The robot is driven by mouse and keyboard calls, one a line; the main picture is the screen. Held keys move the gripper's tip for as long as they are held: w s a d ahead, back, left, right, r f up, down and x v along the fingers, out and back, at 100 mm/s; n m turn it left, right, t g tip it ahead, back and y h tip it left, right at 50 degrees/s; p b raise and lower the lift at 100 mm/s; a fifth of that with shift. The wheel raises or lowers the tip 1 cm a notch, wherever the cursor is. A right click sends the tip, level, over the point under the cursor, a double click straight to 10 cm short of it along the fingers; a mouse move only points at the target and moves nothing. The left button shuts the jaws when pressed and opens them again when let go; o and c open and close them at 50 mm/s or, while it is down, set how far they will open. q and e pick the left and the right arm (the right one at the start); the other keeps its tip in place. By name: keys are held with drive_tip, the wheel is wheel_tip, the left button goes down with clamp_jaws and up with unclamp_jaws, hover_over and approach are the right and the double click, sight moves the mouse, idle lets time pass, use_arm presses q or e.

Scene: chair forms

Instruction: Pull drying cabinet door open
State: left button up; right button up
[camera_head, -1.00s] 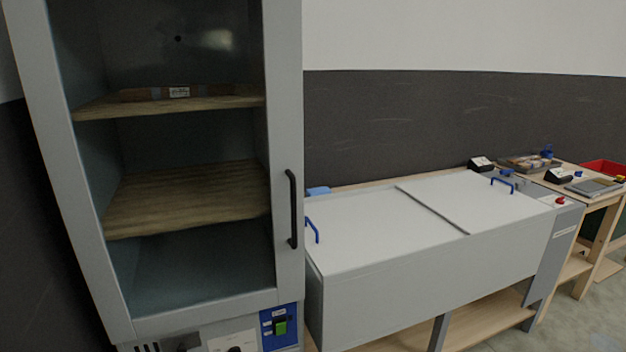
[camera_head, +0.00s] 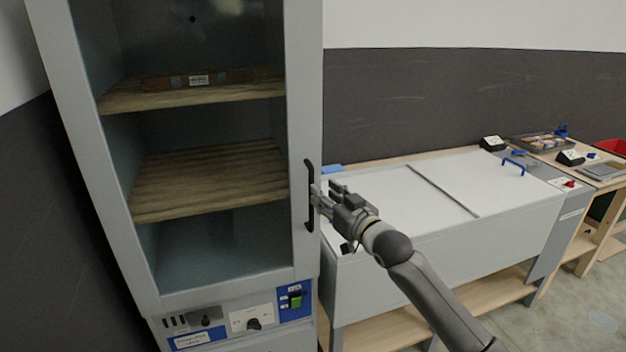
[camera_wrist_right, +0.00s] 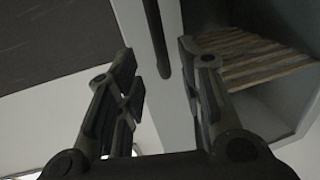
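The drying cabinet (camera_head: 95,200) stands at the left of the head view. Its glazed door (camera_head: 302,90) looks shut, with shelves visible through the pane. A black vertical handle (camera_head: 309,222) is on the door's right side. My right gripper (camera_head: 322,195) is at the handle's middle, reaching in from the right. In the right wrist view, the fingers of the right gripper (camera_wrist_right: 160,68) are spread apart. The black handle (camera_wrist_right: 155,35) shows in line with the gap between them; contact cannot be told. My left gripper is not in view.
A grey chest with a white lid (camera_head: 390,195) stands right of the cabinet, under my right arm. A control panel (camera_head: 250,318) is below the door. A bench with small items (camera_head: 540,143) is farther right. Floor is open at lower right.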

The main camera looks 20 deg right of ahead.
drive_tip(key=p+x, duration=0.1)
drive_tip(key=x, duration=0.6)
drive_tip(key=shift+p, duration=0.35)
drive_tip(key=shift+w+a, duration=0.1)
clamp_jaws()
